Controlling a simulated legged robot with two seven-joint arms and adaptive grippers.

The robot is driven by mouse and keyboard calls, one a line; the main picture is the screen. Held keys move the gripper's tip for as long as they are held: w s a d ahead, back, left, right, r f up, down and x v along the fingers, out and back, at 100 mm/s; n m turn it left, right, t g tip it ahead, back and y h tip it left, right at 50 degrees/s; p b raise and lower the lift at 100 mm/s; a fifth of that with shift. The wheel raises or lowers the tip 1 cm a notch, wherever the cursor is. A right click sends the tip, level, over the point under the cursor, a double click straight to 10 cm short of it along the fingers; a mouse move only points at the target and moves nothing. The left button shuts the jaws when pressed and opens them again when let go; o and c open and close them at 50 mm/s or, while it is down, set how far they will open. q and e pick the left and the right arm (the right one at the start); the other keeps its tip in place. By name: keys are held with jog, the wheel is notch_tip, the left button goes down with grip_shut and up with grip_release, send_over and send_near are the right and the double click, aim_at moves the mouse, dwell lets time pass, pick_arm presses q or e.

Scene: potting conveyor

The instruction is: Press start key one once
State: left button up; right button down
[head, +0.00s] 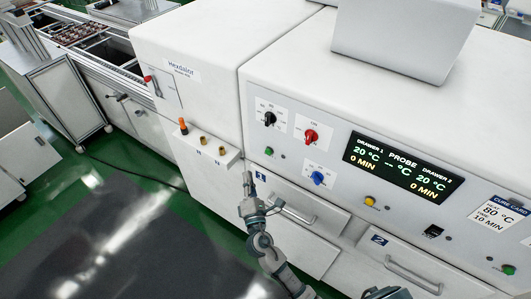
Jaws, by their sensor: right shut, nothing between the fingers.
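A small green key (268,151) sits on the white front panel, above the drawer marked 1 (309,216); I take it for start key one, though its lettering is too small to read. A second green key (508,269) is at the far right, above the drawer marked 2 (408,281). My right gripper (248,182) is shut and empty, its fingertips pointing up. In the picture it is below and left of the first green key, apart from it, near the blue 1 label. My left gripper is not in view.
The panel also carries a black knob (269,118), a red knob (311,136), a blue knob (318,178), a yellow button (369,201) and a lit display (402,166). A small ledge (225,159) with brass fittings juts out left of the gripper. Dark floor lies below left.

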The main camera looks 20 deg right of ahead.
aim_at(268, 152)
jog(key=w+d, duration=0.5)
jog(key=d, duration=0.1)
jog(key=shift+w+d+p, duration=0.2)
jog(key=shift+w+p, duration=0.05)
jog(key=shift+p, duration=0.2)
dwell(0.6)
jog(key=shift+d, duration=0.35)
jog(key=shift+a, duration=0.2)
jog(key=shift+w+d, duration=0.1)
jog(key=shift+w+d, duration=0.1)
jog(key=shift+d, duration=0.15)
